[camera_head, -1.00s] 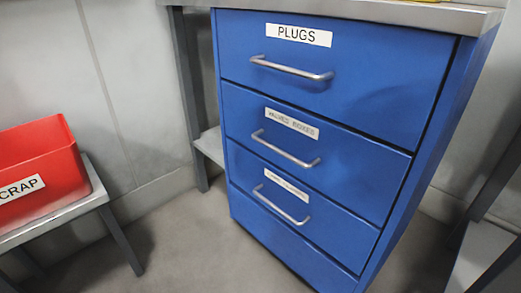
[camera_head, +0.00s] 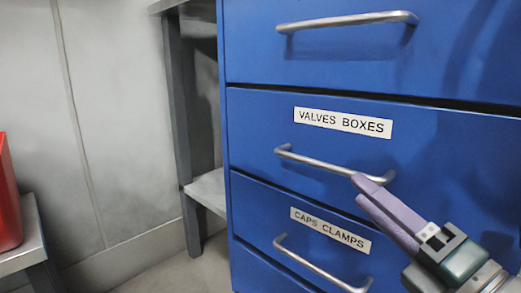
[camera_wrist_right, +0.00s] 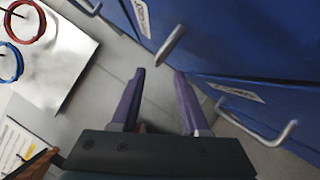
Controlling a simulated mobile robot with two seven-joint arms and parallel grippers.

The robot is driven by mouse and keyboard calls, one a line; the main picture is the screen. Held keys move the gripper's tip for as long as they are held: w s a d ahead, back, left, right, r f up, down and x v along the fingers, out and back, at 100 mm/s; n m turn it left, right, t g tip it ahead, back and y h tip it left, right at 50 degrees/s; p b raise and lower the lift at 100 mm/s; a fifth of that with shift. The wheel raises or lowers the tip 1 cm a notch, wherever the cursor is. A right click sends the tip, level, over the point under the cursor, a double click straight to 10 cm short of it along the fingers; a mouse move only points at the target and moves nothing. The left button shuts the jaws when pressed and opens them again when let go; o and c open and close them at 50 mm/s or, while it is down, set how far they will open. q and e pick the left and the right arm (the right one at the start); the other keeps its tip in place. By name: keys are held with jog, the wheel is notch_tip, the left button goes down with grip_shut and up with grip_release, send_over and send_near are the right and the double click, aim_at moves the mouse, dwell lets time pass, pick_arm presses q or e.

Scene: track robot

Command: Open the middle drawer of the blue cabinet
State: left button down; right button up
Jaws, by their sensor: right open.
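The blue cabinet (camera_head: 270,120) fills the right of the head view. Its middle drawer, labelled VALVES BOXES, is shut and has a silver bar handle (camera_head: 325,163). My right gripper (camera_head: 362,186) is open, with its purple fingertips by the right end of this handle. In the right wrist view the handle (camera_wrist_right: 172,42) lies just ahead of the gap between the fingers (camera_wrist_right: 158,75), nearer the right-hand finger. I cannot tell whether it touches a finger. My left gripper is not seen in the head view.
The drawer above has its own handle (camera_head: 348,20), and the CAPS CLAMPS drawer below has another (camera_head: 318,268). A red bin (camera_head: 8,200) stands on a grey stand at left. The wrist view shows a light surface with a red ring (camera_wrist_right: 25,22) and a blue ring (camera_wrist_right: 10,62).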

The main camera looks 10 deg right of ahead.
aim_at(326, 163)
jog(key=shift+n, duration=0.4)
jog(key=b+x, duration=0.1)
jog(key=x, duration=0.1)
jog(key=b+x, duration=0.1)
jog(key=x, duration=0.5)
jog(key=shift+w+a+f+b, duration=0.1)
jog(key=shift+w+a+b, duration=0.05)
jog(key=shift+a+b, duration=0.25)
jog(key=shift+w+y, duration=0.15)
jog(key=shift+y, duration=0.15)
jog(key=shift+c, duration=1.2)
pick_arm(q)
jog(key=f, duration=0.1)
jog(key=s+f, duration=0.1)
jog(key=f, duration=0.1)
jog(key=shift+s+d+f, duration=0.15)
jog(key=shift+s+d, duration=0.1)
pick_arm(e)
grip_shut()
